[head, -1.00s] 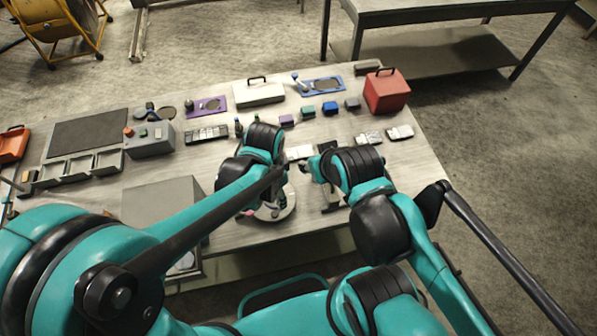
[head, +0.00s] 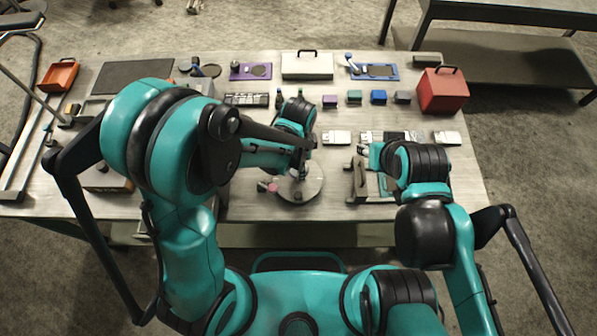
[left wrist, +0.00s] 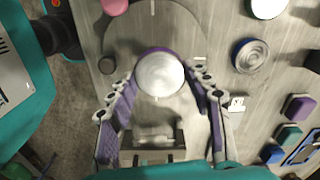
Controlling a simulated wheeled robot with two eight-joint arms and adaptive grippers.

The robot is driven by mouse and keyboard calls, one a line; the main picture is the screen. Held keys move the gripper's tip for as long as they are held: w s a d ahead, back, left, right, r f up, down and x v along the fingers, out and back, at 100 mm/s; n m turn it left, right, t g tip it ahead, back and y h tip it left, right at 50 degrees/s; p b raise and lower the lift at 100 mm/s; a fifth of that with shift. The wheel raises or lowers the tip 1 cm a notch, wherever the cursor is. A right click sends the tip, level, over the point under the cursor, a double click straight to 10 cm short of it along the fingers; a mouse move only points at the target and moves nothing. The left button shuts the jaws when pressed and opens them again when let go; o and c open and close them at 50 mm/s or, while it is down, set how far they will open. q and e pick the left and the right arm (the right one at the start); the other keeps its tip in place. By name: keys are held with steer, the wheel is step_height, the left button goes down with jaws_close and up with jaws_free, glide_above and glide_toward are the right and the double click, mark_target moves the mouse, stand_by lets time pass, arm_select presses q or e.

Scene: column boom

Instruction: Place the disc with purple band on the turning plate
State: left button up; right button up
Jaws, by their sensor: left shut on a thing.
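The disc with the purple band (left wrist: 160,76) has a pale metallic top and sits between the fingertips of my left gripper (left wrist: 160,86) in the left wrist view. That gripper is shut on it. The round grey turning plate (left wrist: 130,32) lies beneath and around the disc in that view. In the head view the turning plate (head: 297,191) is at the front middle of the table, with my left gripper (head: 299,172) over it. I cannot tell whether the disc touches the plate. My right gripper (head: 364,152) is right of the plate, its fingers too small to read.
A pink knob (head: 271,187) stands at the plate's left edge. A red box (head: 441,92) stands at the back right. Bare table lies front right.

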arm_select(q)
step_height(320, 180, down, 4)
steer(key=b, duration=0.2)
steer(key=shift+f+b, duration=0.1)
steer(key=shift+b, duration=0.25)
steer(key=o, duration=1.5)
